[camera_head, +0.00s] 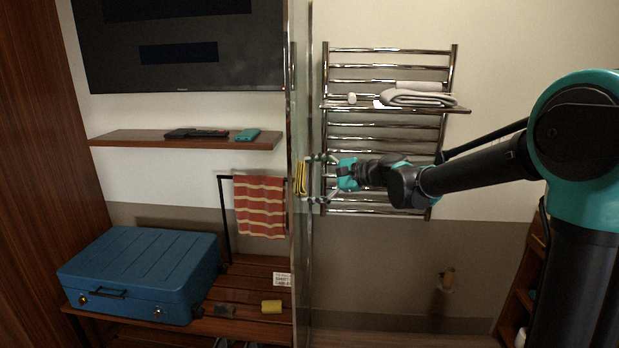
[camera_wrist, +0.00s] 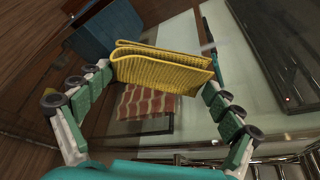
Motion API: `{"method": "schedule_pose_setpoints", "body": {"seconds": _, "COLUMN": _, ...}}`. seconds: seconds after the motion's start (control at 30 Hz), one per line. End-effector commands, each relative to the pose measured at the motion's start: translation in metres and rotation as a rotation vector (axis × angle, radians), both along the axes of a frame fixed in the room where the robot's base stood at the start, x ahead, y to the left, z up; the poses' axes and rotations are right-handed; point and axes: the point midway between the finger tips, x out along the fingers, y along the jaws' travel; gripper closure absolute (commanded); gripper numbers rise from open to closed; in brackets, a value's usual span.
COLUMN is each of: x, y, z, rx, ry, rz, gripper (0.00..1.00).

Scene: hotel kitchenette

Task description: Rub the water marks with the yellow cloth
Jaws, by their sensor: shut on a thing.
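The yellow cloth (camera_head: 301,177) is folded and held upright at my gripper's fingertips; it also shows in the wrist view (camera_wrist: 165,68), spanning between the two fingers. My gripper (camera_head: 314,181) is shut on the cloth, with its fingers set wide at either end of it; it also shows in the wrist view (camera_wrist: 160,84). The cloth is at the glass panel (camera_head: 304,270), which stands nearly edge-on in the head view. I cannot tell whether the cloth touches the glass. I cannot make out the water marks in either view.
A chrome towel rack (camera_head: 390,135) with a folded towel (camera_head: 418,98) stands behind my arm. Beyond the glass are a blue suitcase (camera_head: 140,270), a red striped cloth (camera_head: 260,207), a yellow sponge-like block (camera_head: 271,307), a shelf (camera_head: 185,142) and a screen (camera_head: 180,50).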

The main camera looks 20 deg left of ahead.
Motion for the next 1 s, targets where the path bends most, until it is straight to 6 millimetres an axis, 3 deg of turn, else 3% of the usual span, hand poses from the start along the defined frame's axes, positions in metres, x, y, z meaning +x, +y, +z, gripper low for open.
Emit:
{"method": "schedule_pose_setpoints", "body": {"seconds": 0.6, "x": -0.005, "y": -0.004, "z": 0.02, "rx": 0.0, "ry": 0.0, "rz": 0.0, "gripper": 0.31}}
{"method": "schedule_pose_setpoints", "body": {"seconds": 1.0, "x": 0.022, "y": 0.005, "z": 0.02, "rx": -0.001, "ry": 0.0, "rz": -0.001, "gripper": 0.31}}
